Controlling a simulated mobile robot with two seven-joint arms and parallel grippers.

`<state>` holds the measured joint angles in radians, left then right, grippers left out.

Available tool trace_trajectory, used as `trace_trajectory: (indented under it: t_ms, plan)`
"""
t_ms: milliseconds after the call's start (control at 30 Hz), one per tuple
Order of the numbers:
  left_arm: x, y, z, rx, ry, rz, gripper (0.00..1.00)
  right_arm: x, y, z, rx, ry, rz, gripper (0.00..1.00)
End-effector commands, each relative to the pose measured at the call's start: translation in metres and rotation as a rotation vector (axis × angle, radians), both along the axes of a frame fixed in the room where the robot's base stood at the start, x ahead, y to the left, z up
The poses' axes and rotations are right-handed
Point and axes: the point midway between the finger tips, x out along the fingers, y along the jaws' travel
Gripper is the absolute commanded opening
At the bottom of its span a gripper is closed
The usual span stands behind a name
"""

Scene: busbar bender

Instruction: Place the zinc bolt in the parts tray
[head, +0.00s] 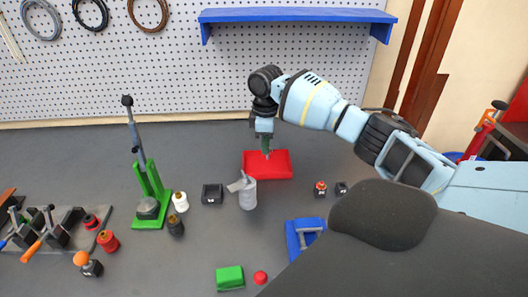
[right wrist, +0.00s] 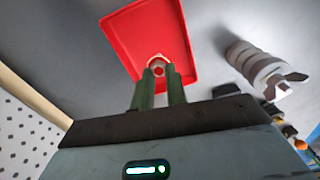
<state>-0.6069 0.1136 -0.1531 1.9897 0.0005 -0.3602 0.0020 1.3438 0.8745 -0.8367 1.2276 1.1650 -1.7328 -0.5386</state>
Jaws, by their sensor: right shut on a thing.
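The red parts tray (head: 281,166) lies flat on the grey bench in the middle of the head view; it also shows in the right wrist view (right wrist: 120,33). My right gripper (head: 266,154) points down over the tray. In the right wrist view its green fingers (right wrist: 160,84) are shut on the zinc bolt (right wrist: 158,59), a small pale piece at the fingertips, seen against the red tray floor. The fingers hide most of the bolt, and I cannot tell whether it touches the tray. My left gripper is not in view.
A grey cylinder (head: 248,197) with a flat piece on top stands just in front of the tray. A black block (head: 212,194) is left of it. A green lever press (head: 150,186) stands further left. A blue shelf (head: 297,15) hangs on the pegboard behind.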

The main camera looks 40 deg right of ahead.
Motion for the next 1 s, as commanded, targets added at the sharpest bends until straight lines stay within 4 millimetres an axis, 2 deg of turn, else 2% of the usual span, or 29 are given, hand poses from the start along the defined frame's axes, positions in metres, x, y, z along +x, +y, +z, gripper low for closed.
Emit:
trace_trajectory:
  t_ms: [167, 400, 800, 833, 1000]
  plan:
    - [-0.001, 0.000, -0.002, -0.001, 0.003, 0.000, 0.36, 0.007, -0.001, -0.002, 0.001, 0.001, -0.001, 0.00]
    - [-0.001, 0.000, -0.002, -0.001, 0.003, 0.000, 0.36, 0.006, -0.001, -0.034, 0.000, 0.000, 0.000, 0.00]
    - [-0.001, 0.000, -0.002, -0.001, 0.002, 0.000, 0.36, 0.006, -0.001, -0.038, 0.000, -0.001, 0.000, 0.00]
    - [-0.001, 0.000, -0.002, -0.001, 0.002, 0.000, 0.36, 0.006, -0.002, -0.038, 0.000, -0.001, 0.000, 0.17]
    - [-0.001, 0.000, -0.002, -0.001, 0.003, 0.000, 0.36, 0.006, -0.002, -0.038, 0.000, -0.001, 0.000, 0.36]
